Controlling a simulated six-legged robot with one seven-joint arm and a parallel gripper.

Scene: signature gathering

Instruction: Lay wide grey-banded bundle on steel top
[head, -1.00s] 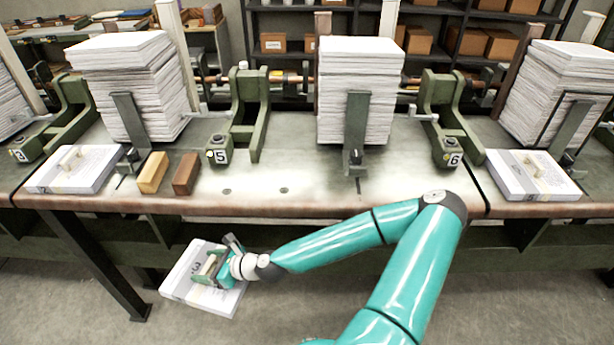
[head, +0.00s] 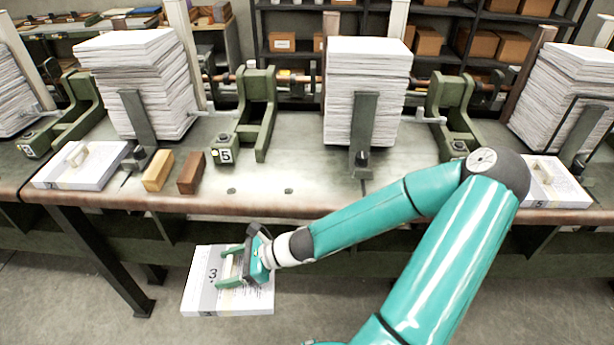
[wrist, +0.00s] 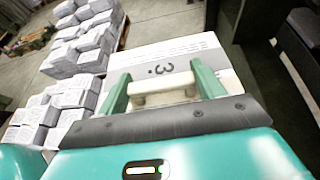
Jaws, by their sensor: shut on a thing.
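The wide grey-banded bundle (head: 204,297) is a flat white stack marked 3, with a pale handle on top. My gripper (head: 231,268) is shut on that handle and holds the bundle in front of the bench, lower than its top edge. In the wrist view the bundle (wrist: 205,46) lies beyond my gripper (wrist: 163,88), whose green fingers are at either end of the handle. The steel top (head: 290,172) runs across the head view; its middle front is bare.
Tall paper stacks (head: 368,85) and green clamp frames (head: 257,110) stand along the bench back. Tan (head: 158,170) and brown (head: 190,172) blocks lie left of the bare area. Other bundles sit at left (head: 80,165) and right (head: 552,182). Wrapped stacks (wrist: 85,35) stand on the floor.

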